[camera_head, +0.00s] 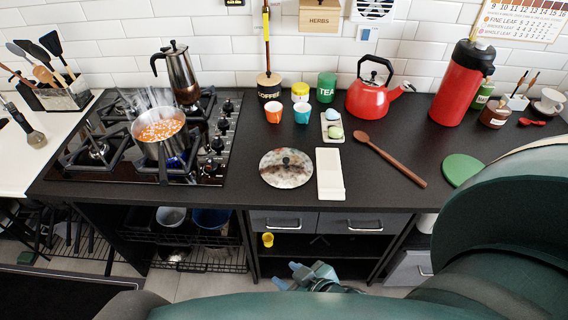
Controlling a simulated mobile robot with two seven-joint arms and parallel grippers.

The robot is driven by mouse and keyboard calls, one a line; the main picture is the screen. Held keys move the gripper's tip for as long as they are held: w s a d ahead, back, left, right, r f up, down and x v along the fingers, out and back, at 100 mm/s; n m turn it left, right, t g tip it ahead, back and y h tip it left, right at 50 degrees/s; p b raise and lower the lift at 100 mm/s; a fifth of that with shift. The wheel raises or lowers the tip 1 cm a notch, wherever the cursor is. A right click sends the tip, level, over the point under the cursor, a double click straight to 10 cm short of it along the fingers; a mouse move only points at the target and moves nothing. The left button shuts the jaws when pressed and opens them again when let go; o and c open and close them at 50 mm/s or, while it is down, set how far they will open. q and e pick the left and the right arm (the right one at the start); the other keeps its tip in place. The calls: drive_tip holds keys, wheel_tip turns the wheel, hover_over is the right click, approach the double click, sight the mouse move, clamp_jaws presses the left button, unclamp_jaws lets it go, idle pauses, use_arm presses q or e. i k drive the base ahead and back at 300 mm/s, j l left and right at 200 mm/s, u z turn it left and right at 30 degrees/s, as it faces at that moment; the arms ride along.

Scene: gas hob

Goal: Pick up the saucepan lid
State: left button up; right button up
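The saucepan lid (270,175) is a round, mottled grey-and-brown disc with a dark knob on top. It lies flat on the black counter, right of the gas hob, with nothing touching it. The saucepan (163,150) stands uncovered on the hob, with orange contents and steam rising. My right gripper (285,275) is low in front of the counter, below the lid's level and well apart from it. Its fingers look spread and empty. My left gripper is not in view.
A white rectangular board (329,174) lies close right of the lid. A wooden spoon (395,162), red kettle (368,98) and green round mat (461,169) are further right. Orange (273,113) and teal (302,112) cups stand behind. The drawer fronts (350,222) lie below the counter edge.

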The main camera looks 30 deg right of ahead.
sight(285, 168)
drive_tip(key=k+l+u, duration=0.2)
drive_tip(key=l, duration=0.25)
drive_tip(key=l+u, duration=0.2)
drive_tip(key=l, duration=0.2)
drive_tip(key=k+l+u, duration=0.2)
drive_tip(key=l, duration=0.2)
drive_tip(key=i+j, duration=0.2)
drive_tip(key=i, duration=0.15)
drive_tip(key=j+u, duration=0.05)
